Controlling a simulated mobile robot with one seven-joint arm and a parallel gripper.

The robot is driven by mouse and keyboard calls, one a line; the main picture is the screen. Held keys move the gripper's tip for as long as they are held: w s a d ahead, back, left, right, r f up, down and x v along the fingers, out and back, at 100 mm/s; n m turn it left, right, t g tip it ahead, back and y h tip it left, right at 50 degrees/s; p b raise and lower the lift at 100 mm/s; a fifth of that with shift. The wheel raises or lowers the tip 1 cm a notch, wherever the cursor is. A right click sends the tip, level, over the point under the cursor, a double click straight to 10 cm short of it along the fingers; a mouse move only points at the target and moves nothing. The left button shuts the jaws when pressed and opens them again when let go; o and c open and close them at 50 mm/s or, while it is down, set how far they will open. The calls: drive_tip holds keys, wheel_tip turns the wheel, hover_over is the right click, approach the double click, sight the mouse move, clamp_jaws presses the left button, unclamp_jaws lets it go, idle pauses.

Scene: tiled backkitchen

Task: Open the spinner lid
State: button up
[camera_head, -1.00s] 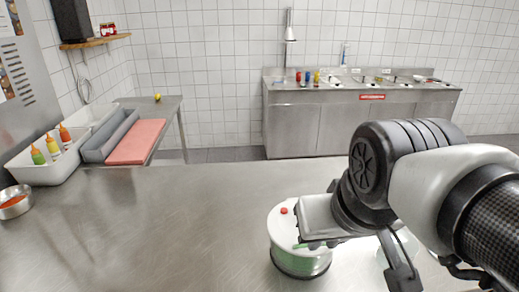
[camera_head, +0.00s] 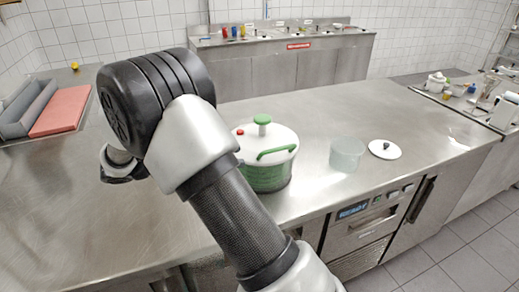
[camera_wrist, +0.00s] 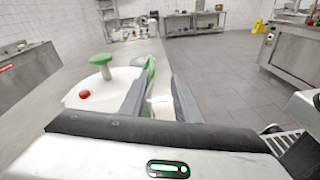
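The spinner has a white lid (camera_head: 270,140) on its green body (camera_head: 266,177). It stands upright on the steel counter in the head view. The lid carries a green knob (camera_head: 262,119), a green handle (camera_head: 277,152) and a red button (camera_head: 239,132). In the head view my arm stands left of the spinner and hides most of the gripper.
A clear container (camera_head: 347,154) and a small white lid with a dark knob (camera_head: 385,149) stand right of the spinner. The steel counter (camera_head: 400,112) is bare behind them. A red board (camera_head: 61,109) and grey bin (camera_head: 28,105) are at far left.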

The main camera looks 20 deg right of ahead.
sight(291, 146)
drive_tip(key=shift+n+t+h, duration=0.5)
drive_tip(key=shift+n+h, duration=0.1)
drive_tip(key=shift+h, duration=0.2)
drive_tip(key=d, duration=0.5)
drive_tip(key=w+d+f, duration=0.1)
drive_tip(key=d, duration=0.3)
drive_tip(key=d+f, duration=0.1)
drive_tip(key=d, duration=0.4)
drive_tip(key=shift+w+d+f, duration=0.2)
drive_tip(key=shift+w+d, duration=0.05)
drive_tip(key=shift+d, duration=0.05)
clamp_jaws()
